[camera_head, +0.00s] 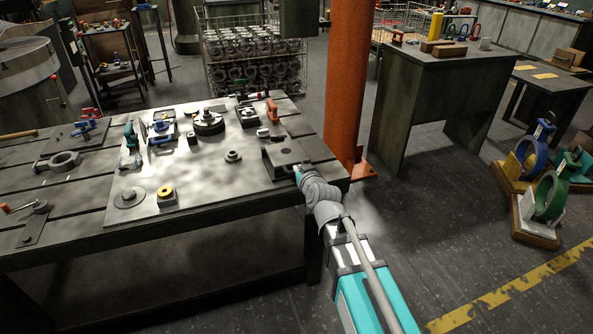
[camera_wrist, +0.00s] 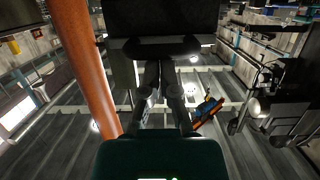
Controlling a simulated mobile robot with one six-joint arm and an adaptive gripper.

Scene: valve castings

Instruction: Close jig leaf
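The jig (camera_head: 279,163) is a dark metal block at the right front corner of the slotted bench. A flat plate with a dark round hole, seemingly its leaf (camera_head: 290,146), shows on top; its exact angle is hard to tell. My gripper (camera_head: 297,170) is at the jig's front right edge, its tips small and partly hidden. In the wrist view my gripper (camera_wrist: 161,66) has its two fingers close together, with nothing visible between them. A dark plate (camera_wrist: 160,20) with a dark oval shape lies just beyond the fingertips; contact cannot be told.
An orange column (camera_head: 347,80) stands just behind the bench's right end. A red-handled clamp (camera_head: 271,110), a small round part (camera_head: 233,156) and a yellow-topped block (camera_head: 166,195) are on the bench.

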